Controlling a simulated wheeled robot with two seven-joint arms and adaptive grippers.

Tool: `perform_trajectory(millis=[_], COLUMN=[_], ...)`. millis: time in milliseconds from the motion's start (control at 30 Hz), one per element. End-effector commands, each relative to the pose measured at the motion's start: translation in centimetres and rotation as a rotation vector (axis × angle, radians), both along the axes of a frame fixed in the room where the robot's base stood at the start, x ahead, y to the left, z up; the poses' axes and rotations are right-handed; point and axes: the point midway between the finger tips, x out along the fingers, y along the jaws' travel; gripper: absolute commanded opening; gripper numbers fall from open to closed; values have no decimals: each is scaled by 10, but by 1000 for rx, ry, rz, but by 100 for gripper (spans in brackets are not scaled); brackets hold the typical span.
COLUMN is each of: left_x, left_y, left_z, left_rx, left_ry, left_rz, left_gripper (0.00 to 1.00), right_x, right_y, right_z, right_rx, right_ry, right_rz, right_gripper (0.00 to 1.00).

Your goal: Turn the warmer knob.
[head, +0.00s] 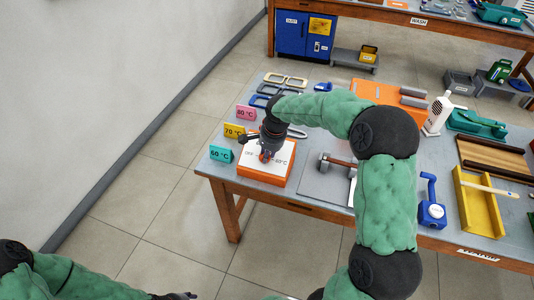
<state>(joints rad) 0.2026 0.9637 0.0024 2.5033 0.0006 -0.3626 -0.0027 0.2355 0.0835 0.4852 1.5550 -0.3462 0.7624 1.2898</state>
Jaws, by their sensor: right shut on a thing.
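The warmer (263,180) is an orange box with a pale top plate, near the front left corner of the table. Its top carries temperature markings, with "OFF" on the left and "60°C" on the right. My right gripper (266,155) points down over the middle of the warmer and is shut on the small red knob (265,158). The gripper hides most of the knob, so I cannot tell its exact angle. My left gripper (180,296) is low at the bottom edge, away from the table. Only its dark tip shows.
Temperature cards stand left of the warmer: teal 60 °C (221,153), yellow 70 °C (234,131) and pink 80 °C (246,113). A hammer-like tool (338,162), a blue device (431,213) and a yellow tray (478,204) are on the right.

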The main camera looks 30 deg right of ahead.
Motion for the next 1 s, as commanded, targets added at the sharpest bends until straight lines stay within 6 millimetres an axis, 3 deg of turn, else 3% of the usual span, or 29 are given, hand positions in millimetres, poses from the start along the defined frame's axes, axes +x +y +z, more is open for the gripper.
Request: perform_trajectory(millis=[367,1000], left_x=[0,0], left_y=[0,0], left_z=[24,82], left_rx=[0,0], left_ry=[0,0], left_rz=[0,0], left_gripper=[47,47], right_x=[3,5], right_y=[8,11], right_z=[3,0], right_rx=[-29,-192], right_ry=[46,249], right_rz=[130,662], right_gripper=[0,0])
